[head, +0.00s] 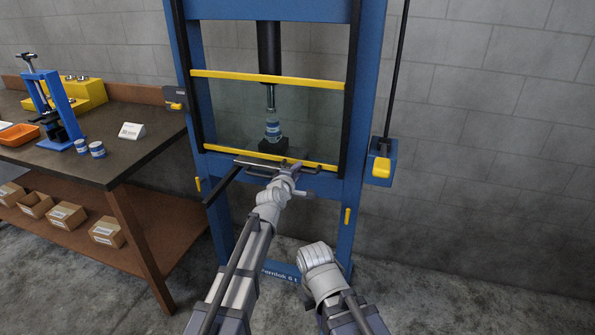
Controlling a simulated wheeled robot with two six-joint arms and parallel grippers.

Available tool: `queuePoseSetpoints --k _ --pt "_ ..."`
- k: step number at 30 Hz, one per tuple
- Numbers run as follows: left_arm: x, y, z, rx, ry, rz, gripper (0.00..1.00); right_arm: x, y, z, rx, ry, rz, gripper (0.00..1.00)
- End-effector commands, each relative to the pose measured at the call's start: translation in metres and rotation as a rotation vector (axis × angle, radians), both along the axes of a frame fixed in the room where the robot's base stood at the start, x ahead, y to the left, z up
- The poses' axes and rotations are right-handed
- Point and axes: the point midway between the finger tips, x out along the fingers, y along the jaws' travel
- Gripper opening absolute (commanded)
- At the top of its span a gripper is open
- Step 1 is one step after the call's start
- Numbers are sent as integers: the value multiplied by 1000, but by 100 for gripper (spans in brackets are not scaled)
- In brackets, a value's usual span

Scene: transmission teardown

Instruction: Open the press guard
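The press guard (230,118) is a clear panel with a yellow bar (265,78) along its top and another yellow bar (222,151) along its bottom. It sits between black rails on the blue press frame (367,95) and covers the front of the opening. Behind it are the press ram (269,50) and a blue-and-white part on a dark block. My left gripper (284,162) is at the middle of the bottom bar, overlapping it in the head view. Its fingertips are too small and covered to tell whether they grip the bar. My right gripper is not visible; only my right forearm and wrist show.
A workbench (130,155) stands at the left with a small blue press (57,110), an orange tray (19,135) and two small cans. Boxes (68,215) sit on its lower shelf. The floor at right is clear.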

Motion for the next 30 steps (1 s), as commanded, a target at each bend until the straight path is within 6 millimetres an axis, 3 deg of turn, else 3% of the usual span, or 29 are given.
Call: queuePoseSetpoints --k 6,30 --pt "0 0 0 0 0 0 0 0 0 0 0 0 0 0" --pt "0 0 0 0 1 0 0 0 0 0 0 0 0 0"
